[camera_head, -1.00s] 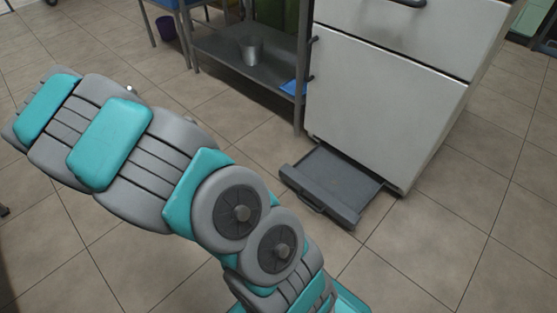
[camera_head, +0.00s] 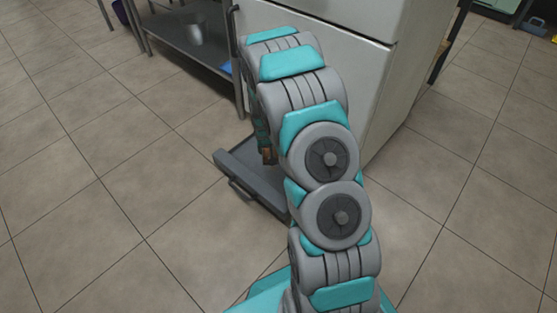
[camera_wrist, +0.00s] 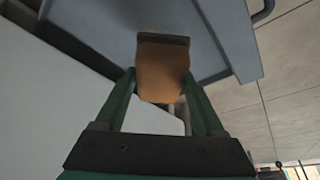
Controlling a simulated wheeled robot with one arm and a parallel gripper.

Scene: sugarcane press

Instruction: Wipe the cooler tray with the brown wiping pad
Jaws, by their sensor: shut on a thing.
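The cooler tray is a grey pull-out tray (camera_head: 265,196) low at the foot of the white cooler (camera_head: 375,75). My arm hides part of it in the head view. The tray (camera_wrist: 225,35) fills the top of the wrist view. My gripper (camera_wrist: 160,78) has green fingers shut on the brown wiping pad (camera_wrist: 162,65). In the head view the pad (camera_head: 268,156) shows as a small brown patch below my gripper, over the tray's area. I cannot tell whether the pad touches the tray's surface.
A table leg (camera_head: 239,95) stands close behind the tray. The tiled floor (camera_head: 110,200) is clear at the left and front.

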